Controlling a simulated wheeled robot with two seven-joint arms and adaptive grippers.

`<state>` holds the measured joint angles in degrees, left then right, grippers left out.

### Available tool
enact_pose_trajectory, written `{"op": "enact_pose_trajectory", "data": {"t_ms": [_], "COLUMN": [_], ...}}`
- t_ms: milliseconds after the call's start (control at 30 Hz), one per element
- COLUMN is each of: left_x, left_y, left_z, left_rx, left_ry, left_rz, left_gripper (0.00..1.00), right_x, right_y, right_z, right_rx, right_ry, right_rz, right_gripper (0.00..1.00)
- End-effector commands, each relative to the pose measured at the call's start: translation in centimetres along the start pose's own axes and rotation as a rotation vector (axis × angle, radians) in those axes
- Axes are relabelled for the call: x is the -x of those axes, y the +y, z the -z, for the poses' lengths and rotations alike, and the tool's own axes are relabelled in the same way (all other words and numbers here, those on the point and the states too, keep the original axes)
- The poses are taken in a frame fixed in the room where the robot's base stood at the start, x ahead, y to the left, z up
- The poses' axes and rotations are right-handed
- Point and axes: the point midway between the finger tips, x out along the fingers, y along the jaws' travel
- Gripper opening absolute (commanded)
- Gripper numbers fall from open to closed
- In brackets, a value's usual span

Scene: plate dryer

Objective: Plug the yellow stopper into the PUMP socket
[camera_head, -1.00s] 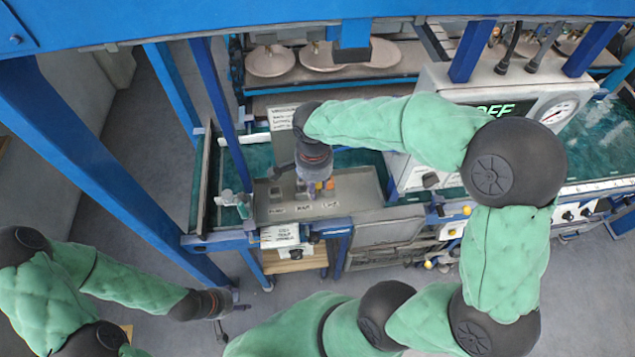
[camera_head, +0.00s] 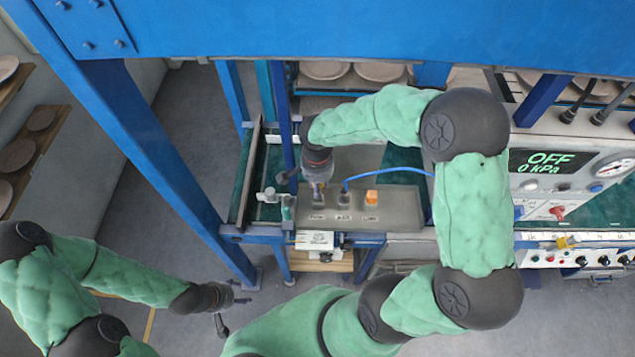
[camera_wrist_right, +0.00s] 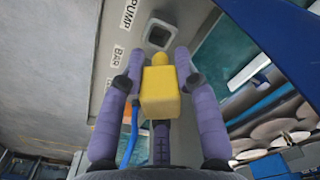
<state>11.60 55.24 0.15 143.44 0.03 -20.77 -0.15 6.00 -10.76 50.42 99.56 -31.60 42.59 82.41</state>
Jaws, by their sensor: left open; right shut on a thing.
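My right gripper (camera_wrist_right: 160,85) is shut on the yellow stopper (camera_wrist_right: 160,95), whose rounded tip points toward the grey panel. The PUMP socket (camera_wrist_right: 158,35), a square fitting with a dark empty hole, shows just beyond the tip, apart from it in the picture. The PUMP label (camera_wrist_right: 127,14) is beside it. In the head view the right gripper (camera_head: 319,190) hangs over the left end of the socket panel (camera_head: 400,208) and hides most of the stopper and socket. My left gripper (camera_head: 238,293) is open and empty at lower left, away from the panel.
A blue hose (camera_head: 390,171) runs to the middle socket, right beside the right gripper; it also shows in the wrist view (camera_wrist_right: 132,130). An orange block (camera_head: 371,197) sits at the LINE socket. A blue post (camera_head: 287,130) stands left of the panel.

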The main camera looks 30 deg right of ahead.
Motion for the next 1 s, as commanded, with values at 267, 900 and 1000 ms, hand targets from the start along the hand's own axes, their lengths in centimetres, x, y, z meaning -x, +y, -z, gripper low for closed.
{"op": "enact_pose_trajectory", "data": {"t_ms": [267, 900, 1000], "left_x": [-0.8, -3.2, -3.6], "left_y": [-0.3, -1.1, -1.3], "left_z": [0.1, 0.1, 0.2], "left_rx": [0.0, 0.0, 0.0], "left_ry": [0.001, 0.001, 0.001], "left_rz": [0.0, 0.0, 0.0], "left_gripper": [0.58, 0.58, 0.58], "right_x": [-1.6, -4.9, -5.4], "right_y": [0.0, 0.0, 0.0], "right_z": [0.0, -0.1, -0.1], "right_rx": [0.0, -0.001, -0.001], "right_ry": [0.0, 0.0, 0.0], "right_rz": [0.0, 0.0, 0.0], "right_gripper": [0.07, 0.07, 0.07]}}
